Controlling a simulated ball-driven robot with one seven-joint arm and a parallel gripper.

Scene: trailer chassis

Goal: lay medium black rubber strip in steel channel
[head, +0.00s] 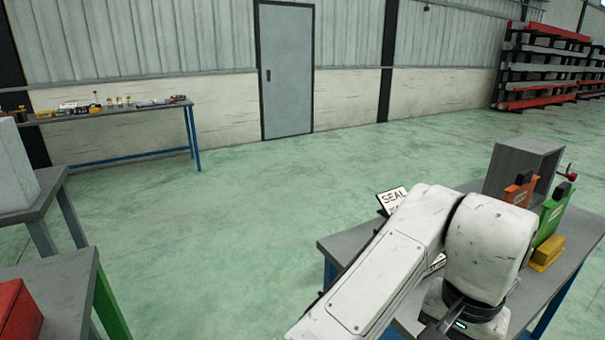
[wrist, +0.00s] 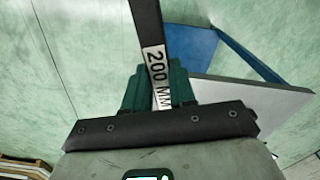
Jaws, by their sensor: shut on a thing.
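In the wrist view, my gripper (wrist: 160,82) has dark green fingers and is shut on a black strip (wrist: 146,20). The strip carries a white label reading "200 MM" (wrist: 156,66) and runs from between the fingers up past the top edge of the picture. Its far end is out of view. Green floor shows behind it, with a grey tabletop to its right. In the head view my white arm reaches over the right-hand table, and the gripper and strip cannot be made out. I cannot identify the steel channel in either view.
The grey table (head: 345,246) at right bears a "SEAL" sign (head: 393,200), a grey open box (head: 526,166), an orange item (head: 519,190), a green item (head: 551,215) and a yellow block (head: 546,254). A workbench (head: 110,113) stands far left. The middle floor is clear.

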